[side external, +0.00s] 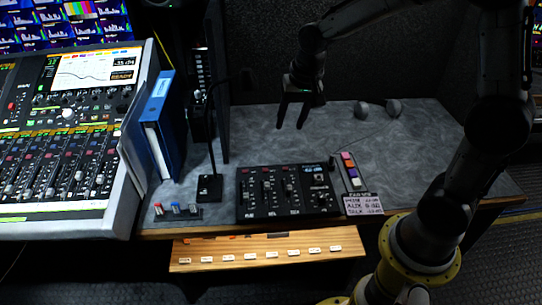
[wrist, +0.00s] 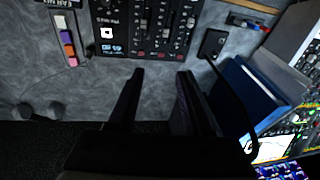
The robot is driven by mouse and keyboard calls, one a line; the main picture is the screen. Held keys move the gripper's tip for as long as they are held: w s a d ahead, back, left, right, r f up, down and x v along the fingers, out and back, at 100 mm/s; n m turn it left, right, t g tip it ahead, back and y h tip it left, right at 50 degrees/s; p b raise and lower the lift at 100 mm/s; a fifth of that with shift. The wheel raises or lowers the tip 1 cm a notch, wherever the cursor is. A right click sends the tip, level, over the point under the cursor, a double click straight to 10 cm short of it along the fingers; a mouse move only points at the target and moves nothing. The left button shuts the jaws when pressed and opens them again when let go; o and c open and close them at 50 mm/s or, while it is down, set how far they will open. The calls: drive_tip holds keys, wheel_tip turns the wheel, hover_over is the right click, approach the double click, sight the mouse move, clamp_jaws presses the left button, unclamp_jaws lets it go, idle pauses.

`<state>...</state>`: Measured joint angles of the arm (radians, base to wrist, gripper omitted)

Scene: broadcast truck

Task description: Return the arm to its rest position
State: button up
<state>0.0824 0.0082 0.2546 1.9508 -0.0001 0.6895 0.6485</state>
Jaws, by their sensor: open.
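My gripper (side external: 290,115) is open and empty in the side external view. It hangs from my black arm above the back part of the grey desk (side external: 260,135), with its fingers pointing down. In the wrist view my two dark fingers (wrist: 160,85) stand apart with nothing between them. The black control panel with sliders (side external: 287,192) lies in front of the gripper on the desk, apart from it. The panel also shows at the top of the wrist view (wrist: 145,28).
A blue binder (side external: 163,130) and gooseneck microphone (side external: 209,187) stand left of the gripper. A mixing console (side external: 65,140) fills the left. Two grey round objects (side external: 378,109) sit at the back right. A strip of coloured blocks (side external: 350,170) lies right of the panel. A wooden drawer (side external: 265,248) sticks out below.

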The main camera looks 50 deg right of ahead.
drive_tip(key=s+a+r+n+t, duration=0.1)
drive_tip(key=s+r+n+t, duration=0.1)
drive_tip(key=s+r, duration=0.5)
drive_tip(key=s+a+r+n+t, duration=0.2)
drive_tip(key=s+r+n, duration=0.15)
drive_tip(key=s, duration=0.55)
drive_tip(key=s+n, duration=0.1)
drive_tip(key=s+f+n, duration=0.1)
drive_tip(key=s, duration=0.1)
drive_tip(key=s+f+n+g, duration=0.1)
drive_tip(key=s, duration=0.1)
drive_tip(key=shift+s+f, duration=0.2)
drive_tip(key=shift+o, duration=0.3)
idle(0.7)
